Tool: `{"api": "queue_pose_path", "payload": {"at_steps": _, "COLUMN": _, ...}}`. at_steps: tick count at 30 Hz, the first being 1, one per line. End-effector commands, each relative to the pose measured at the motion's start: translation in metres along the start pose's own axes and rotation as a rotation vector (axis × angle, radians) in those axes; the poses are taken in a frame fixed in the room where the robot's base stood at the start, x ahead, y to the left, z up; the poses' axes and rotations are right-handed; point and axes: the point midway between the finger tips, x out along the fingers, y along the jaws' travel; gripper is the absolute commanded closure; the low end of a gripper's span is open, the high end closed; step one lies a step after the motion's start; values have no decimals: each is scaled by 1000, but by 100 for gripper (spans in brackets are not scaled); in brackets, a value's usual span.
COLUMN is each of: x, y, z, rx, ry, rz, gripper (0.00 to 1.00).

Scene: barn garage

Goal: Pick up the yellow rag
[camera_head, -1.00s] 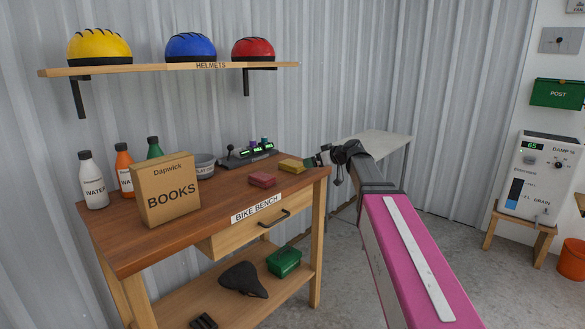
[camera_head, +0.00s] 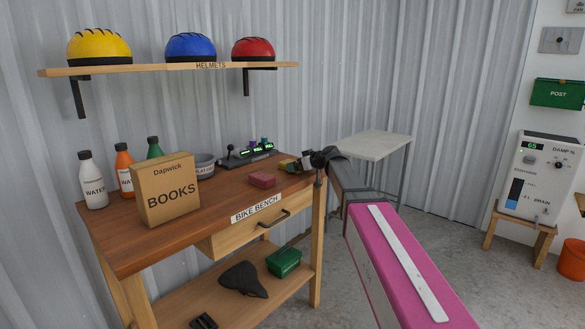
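The yellow rag (camera_head: 286,164) is a small folded block at the right back of the wooden bench top. The red rag (camera_head: 262,180), of similar shape, lies to its left and nearer. My gripper (camera_head: 298,164) comes in from the right, low over the bench edge, with its tip at the yellow rag and hiding the rag's right part. The fingers are small and dark here, so I cannot tell whether they are open, touching the rag or around it.
The bench (camera_head: 125,240) also holds a books box (camera_head: 168,190), several bottles, a grey bowl (camera_head: 203,166) and a charger with green lights (camera_head: 250,153). A helmet shelf (camera_head: 170,70) hangs above. A pale table (camera_head: 375,146) stands behind my arm.

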Motion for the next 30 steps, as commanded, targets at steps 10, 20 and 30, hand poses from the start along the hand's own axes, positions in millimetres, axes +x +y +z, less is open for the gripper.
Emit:
{"api": "queue_pose_path", "payload": {"at_steps": 10, "x": -1, "y": 0, "z": 0, "rx": 0, "ry": 0, "rz": 0, "gripper": 49}}
{"api": "queue_pose_path", "payload": {"at_steps": 20, "x": -2, "y": 0, "z": -2, "rx": 0, "ry": 1, "rz": 1, "gripper": 49}}
{"api": "queue_pose_path", "payload": {"at_steps": 30, "x": -16, "y": 0, "z": -38, "rx": -3, "ry": 2, "rz": 1, "gripper": 49}}
